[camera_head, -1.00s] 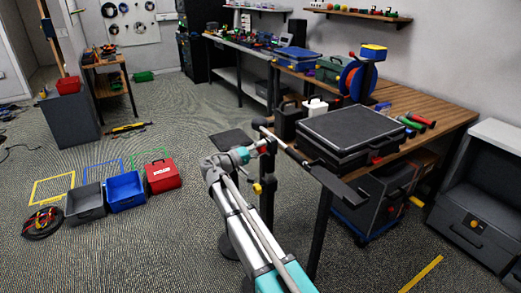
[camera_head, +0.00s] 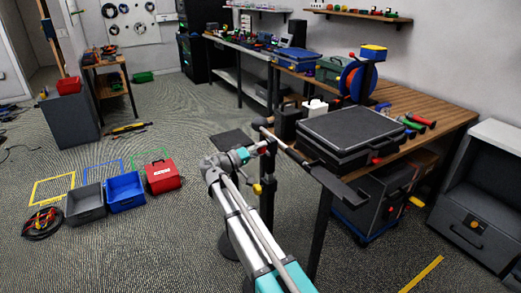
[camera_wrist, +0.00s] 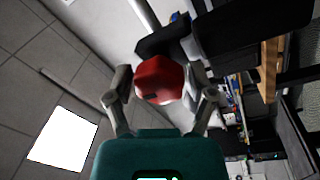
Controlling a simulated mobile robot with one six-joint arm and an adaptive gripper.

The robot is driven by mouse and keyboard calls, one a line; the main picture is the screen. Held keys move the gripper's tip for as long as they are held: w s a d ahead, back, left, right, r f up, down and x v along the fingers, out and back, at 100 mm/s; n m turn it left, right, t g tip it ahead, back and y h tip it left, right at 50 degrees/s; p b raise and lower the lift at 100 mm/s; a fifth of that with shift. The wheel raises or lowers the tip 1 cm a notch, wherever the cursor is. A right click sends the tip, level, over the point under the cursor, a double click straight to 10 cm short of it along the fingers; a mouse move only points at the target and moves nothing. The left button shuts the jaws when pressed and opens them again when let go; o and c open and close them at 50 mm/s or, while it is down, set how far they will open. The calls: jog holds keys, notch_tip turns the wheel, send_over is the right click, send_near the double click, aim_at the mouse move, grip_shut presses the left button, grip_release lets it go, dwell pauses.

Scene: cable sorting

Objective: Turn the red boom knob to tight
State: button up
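The red boom knob (camera_wrist: 160,78) fills the middle of the wrist view, with a small dark mark on its near face. It sits at the dark clamp of the boom (camera_wrist: 185,35). My gripper (camera_wrist: 163,82) has one finger on each side of the knob, and both pads appear to touch it. In the head view my gripper (camera_head: 258,150) is at the boom's joint (camera_head: 268,138), and the knob there is mostly hidden. The boom (camera_head: 298,156) slants from the joint down to a flat dark plate (camera_head: 340,188) at the right.
A wooden workbench (camera_head: 440,112) stands right behind the boom, carrying a black case (camera_head: 350,128) and several hand tools. A yellow knob (camera_head: 257,189) is on the post below the joint.

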jog(key=shift+o, duration=0.6)
jog(key=shift+n, duration=0.5)
